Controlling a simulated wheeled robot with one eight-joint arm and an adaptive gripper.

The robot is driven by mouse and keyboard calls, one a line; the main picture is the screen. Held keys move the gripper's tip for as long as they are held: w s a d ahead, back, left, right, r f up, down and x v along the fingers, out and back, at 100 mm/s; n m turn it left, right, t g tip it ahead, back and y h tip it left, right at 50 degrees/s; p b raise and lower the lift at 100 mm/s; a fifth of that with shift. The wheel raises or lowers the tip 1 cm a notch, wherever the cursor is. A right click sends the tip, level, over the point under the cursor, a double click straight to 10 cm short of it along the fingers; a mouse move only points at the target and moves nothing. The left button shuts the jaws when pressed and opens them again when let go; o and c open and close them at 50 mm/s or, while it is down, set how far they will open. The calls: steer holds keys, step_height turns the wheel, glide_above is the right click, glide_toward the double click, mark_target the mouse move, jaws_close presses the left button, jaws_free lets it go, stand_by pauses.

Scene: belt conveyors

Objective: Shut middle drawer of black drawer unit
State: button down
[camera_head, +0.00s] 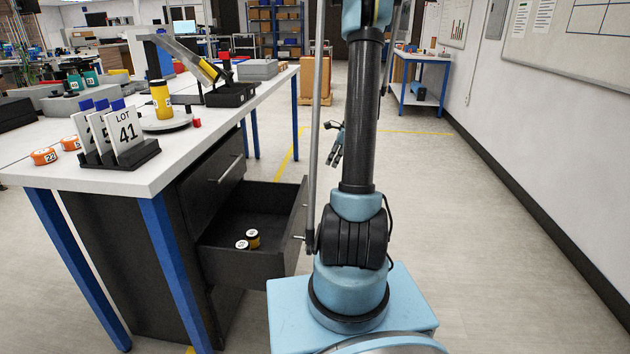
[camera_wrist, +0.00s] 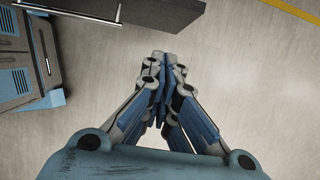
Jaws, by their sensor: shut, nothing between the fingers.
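The black drawer unit (camera_head: 125,250) stands under the white workbench. Its middle drawer (camera_head: 240,264) is pulled out toward the right, and two small dark jars with white lids (camera_head: 247,240) lie inside. The drawer above it (camera_head: 212,185) is shut. My gripper (camera_head: 335,158) hangs beyond the open drawer in the head view, left of my arm column and apart from the drawer. In the wrist view my gripper (camera_wrist: 164,62) is shut and empty over bare floor. A dark drawer front (camera_wrist: 160,12) with a silver handle (camera_wrist: 85,15) shows at the top edge.
The workbench (camera_head: 175,160) has blue legs (camera_head: 170,265) and carries lot cards (camera_head: 122,135), a yellow bottle (camera_head: 161,100) and orange discs (camera_head: 45,156). A wall (camera_head: 560,150) runs along the right. The floor (camera_head: 460,230) between is clear.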

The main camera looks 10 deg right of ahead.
steer(key=w+a+f, duration=0.2)
steer(key=a+f, duration=0.5)
steer(key=f, duration=0.2)
steer(key=shift+w+f, duration=0.15)
steer(key=shift+w, duration=0.05)
steer(key=shift+a, duration=0.1)
